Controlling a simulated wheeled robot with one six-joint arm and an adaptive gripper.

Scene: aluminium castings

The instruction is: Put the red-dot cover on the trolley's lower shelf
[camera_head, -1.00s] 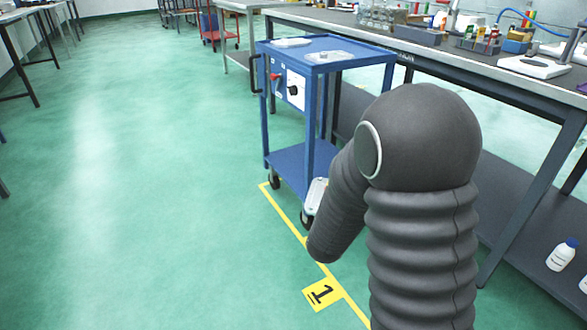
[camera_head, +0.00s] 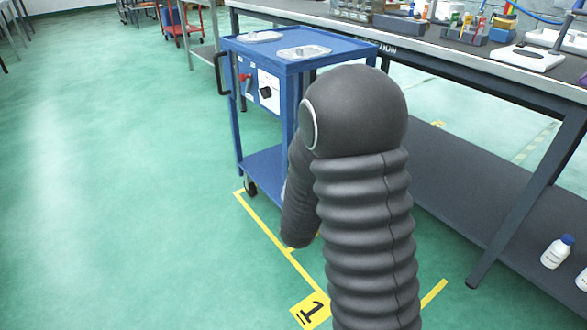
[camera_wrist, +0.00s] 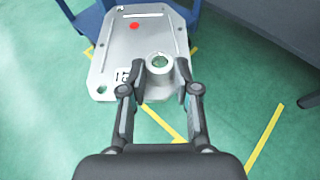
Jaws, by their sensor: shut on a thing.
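The red-dot cover (camera_wrist: 138,52) is a flat silver casting with a red dot, a slot and a round boss with a hole. In the wrist view my gripper (camera_wrist: 158,84) is shut on its near part, at the boss, and holds it out in front. The blue trolley (camera_head: 290,62) stands ahead in the head view. Its lower shelf (camera_head: 262,168) shows bare on the left; the rest is behind my arm. In the head view my arm hides my gripper and nearly all of the cover. In the wrist view blue trolley parts show beyond the cover's far end.
Two flat pale castings lie on the trolley's top (camera_head: 303,51). A long workbench (camera_head: 470,70) with lab items runs along the right, with a dark under-shelf (camera_head: 450,185) holding white bottles. Yellow floor tape (camera_head: 270,232) marks bay 1. Green floor on the left is clear.

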